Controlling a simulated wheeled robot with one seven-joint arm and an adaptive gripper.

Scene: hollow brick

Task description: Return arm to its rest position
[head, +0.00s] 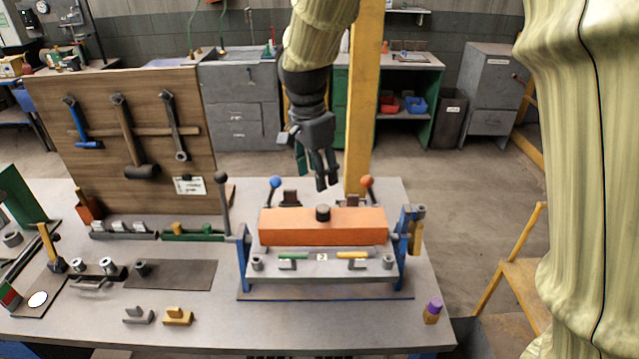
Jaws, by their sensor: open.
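My gripper (321,180) hangs from my arm above the workbench, fingers pointing down and open, with nothing seen between them. It is over the back of a fixture (325,266) with blue side posts. An orange brick-like block (280,228) lies across the fixture. A dark round plug or knob (322,213) stands at the middle of its top, just below my fingertips and apart from them in the picture. Whether the block is hollow cannot be seen.
Levers with a blue knob (275,182) and an orange knob (367,181) stand near my gripper. A yellow post (362,110) rises behind. A wooden tool board (130,150) is at left. A purple-topped piece (432,311) stands at the bench's right corner.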

